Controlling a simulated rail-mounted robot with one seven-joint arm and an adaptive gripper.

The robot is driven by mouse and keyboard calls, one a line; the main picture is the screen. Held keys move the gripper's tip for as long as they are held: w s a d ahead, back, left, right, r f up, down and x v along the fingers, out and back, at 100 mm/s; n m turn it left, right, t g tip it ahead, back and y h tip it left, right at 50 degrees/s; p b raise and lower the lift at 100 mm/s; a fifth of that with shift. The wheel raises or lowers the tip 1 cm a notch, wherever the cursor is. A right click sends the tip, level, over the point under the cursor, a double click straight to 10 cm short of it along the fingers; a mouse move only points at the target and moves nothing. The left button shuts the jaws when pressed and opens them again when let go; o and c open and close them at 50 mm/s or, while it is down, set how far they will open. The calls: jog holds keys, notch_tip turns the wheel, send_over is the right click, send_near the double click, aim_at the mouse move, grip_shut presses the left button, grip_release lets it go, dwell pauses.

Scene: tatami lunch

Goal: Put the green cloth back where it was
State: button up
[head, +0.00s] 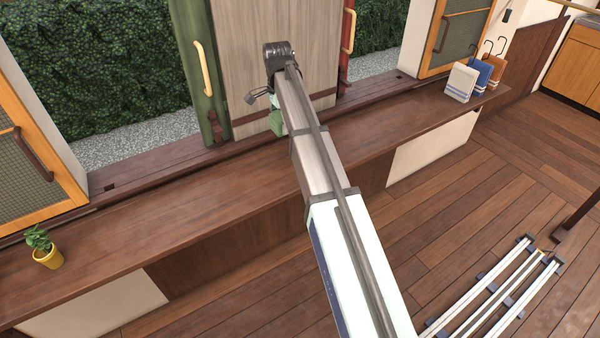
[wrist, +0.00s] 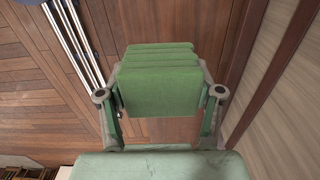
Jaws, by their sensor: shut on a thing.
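The green cloth (wrist: 160,78) is a thick folded bundle with several layers at its far edge. In the wrist view it sits between the fingers of my gripper (wrist: 160,97), which is shut on it. In the head view a small part of the green cloth (head: 277,124) shows beside my arm, in front of the grey wooden panel and near the back of the long counter. My arm hides most of the gripper there. I cannot tell whether the cloth touches the counter.
The long brown counter (head: 180,210) is mostly clear. A potted plant (head: 45,250) stands at its left end. White rails (head: 490,290) lie on the floor.

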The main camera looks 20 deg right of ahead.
aim_at(282, 175)
jog(key=shift+s+a+f, duration=0.15)
jog(key=shift+f, duration=0.2)
notch_tip(282, 175, down, 19)
jog(key=p, duration=0.4)
jog(key=shift+a+f+p, duration=0.15)
jog(key=shift+p, duration=0.2)
jog(key=shift+f, duration=0.2)
jog(key=o, duration=1.1)
jog(key=shift+r, duration=0.1)
notch_tip(282, 175, up, 12)
jog(key=b, duration=0.3)
jog(key=shift+r+b, duration=0.15)
jog(key=shift+b, duration=0.2)
